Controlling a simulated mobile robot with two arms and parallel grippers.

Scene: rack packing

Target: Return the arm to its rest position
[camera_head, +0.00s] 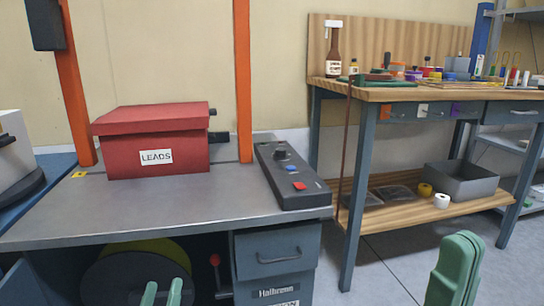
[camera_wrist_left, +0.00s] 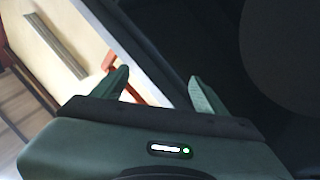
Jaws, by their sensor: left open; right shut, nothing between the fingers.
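My left gripper (camera_head: 161,293) shows at the bottom edge of the head view, in front of the workbench. Its two green fingertips are apart with nothing between them. In the left wrist view its fingers (camera_wrist_left: 160,84) are also spread and empty. My right gripper (camera_head: 456,270) is at the lower right of the head view, over the floor. Its green fingers are together and hold nothing. The rest of both arms is out of the head view.
A red box labelled LEADS (camera_head: 150,142) and a dark control panel (camera_head: 291,175) stand on the grey workbench (camera_head: 150,211). A drawer unit (camera_head: 275,254) is below. A wooden table (camera_head: 420,94) with bottles and small items stands at the right. Open floor (camera_head: 390,262) lies before it.

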